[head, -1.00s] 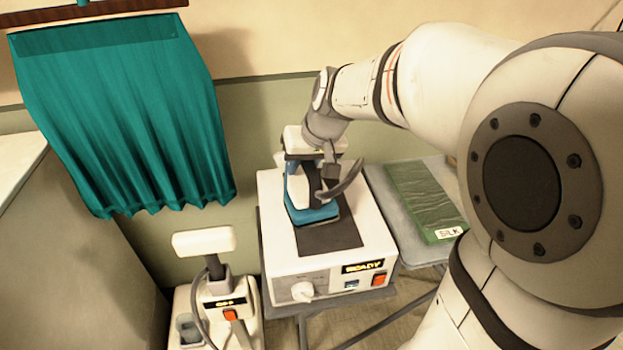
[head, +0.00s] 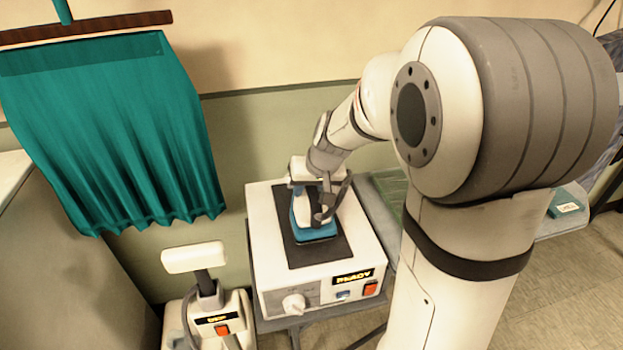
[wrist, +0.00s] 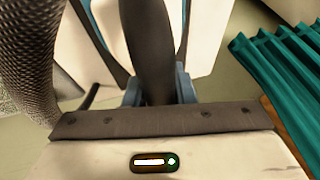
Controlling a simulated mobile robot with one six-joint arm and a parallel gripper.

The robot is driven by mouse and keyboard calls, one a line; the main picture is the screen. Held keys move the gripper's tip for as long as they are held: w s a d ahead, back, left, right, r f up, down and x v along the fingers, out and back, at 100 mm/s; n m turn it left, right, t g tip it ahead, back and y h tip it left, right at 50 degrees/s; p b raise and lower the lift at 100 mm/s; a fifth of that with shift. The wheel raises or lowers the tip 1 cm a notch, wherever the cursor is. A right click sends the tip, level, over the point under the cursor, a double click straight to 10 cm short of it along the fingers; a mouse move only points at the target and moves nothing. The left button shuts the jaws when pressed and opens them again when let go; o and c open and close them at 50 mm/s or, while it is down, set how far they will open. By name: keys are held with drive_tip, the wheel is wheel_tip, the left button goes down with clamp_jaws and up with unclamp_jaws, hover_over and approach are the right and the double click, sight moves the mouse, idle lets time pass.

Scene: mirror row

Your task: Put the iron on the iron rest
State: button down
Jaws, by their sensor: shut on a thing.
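The iron (head: 314,231) has a blue base and white upper body. It is over the dark pad (head: 303,256) on top of a white box with a lit READY sign, which looks like the iron rest. It looks roughly level, and I cannot tell whether its sole touches the pad. My gripper (head: 326,200) is shut on the iron at its handle and hides part of it. In the wrist view, the iron's dark handle (wrist: 149,50) runs up the middle, with blue and white body parts around it.
A teal curtain (head: 110,140) hangs at the left, also at the right of the wrist view (wrist: 280,85). A white steamer-like unit (head: 215,318) with a T-shaped top stands left of the box. A green cloth (head: 390,186) lies behind my arm. A small teal box (head: 568,203) is at the right.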

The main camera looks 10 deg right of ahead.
drive_tip(key=shift+f, duration=0.8)
drive_tip(key=shift+w+f, duration=0.1)
drive_tip(key=shift+f, duration=0.05)
drive_tip(key=c, duration=1.2)
unclamp_jaws()
